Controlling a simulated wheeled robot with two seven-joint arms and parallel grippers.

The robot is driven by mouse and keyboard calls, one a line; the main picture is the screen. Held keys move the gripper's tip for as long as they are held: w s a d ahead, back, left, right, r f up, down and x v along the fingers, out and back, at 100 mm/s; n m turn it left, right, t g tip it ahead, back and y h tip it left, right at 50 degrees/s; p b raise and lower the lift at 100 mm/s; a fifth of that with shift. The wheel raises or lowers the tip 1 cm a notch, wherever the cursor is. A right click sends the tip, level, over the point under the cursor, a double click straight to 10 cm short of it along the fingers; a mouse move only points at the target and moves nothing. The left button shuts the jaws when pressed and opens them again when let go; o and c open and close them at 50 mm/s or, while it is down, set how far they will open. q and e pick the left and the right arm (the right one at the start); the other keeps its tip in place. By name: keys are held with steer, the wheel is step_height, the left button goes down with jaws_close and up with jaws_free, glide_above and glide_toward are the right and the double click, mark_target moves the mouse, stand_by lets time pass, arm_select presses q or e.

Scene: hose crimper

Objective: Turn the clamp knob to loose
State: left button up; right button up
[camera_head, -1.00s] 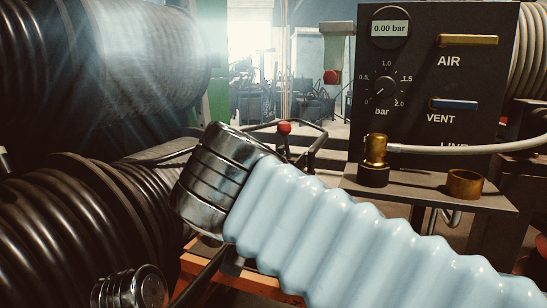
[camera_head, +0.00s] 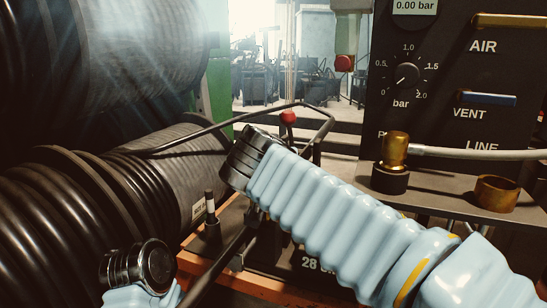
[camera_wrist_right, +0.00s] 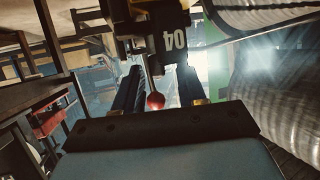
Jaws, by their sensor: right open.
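In the right wrist view a red ball knob (camera_wrist_right: 155,101) on a thin stem shows between the two dark fingers of my right gripper (camera_wrist_right: 158,92), which is open and apart from it in the picture. A red ball knob (camera_head: 288,117) also shows in the head view, just past the dark end of my pale blue sleeved right arm. I cannot tell whether it is the clamp knob. The right fingers are hidden in the head view. Only the ringed end of my left arm shows at the lower left; its gripper is out of view.
A black panel (camera_head: 450,115) at the right carries a pressure dial knob (camera_head: 407,75), an AIR lever (camera_head: 510,21) and a VENT lever (camera_head: 487,99). A brass fitting (camera_head: 395,150) with a white hose stands below. Black hose coils (camera_head: 80,225) crowd the left.

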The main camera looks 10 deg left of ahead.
steer(key=shift+x, duration=0.75)
jaws_close()
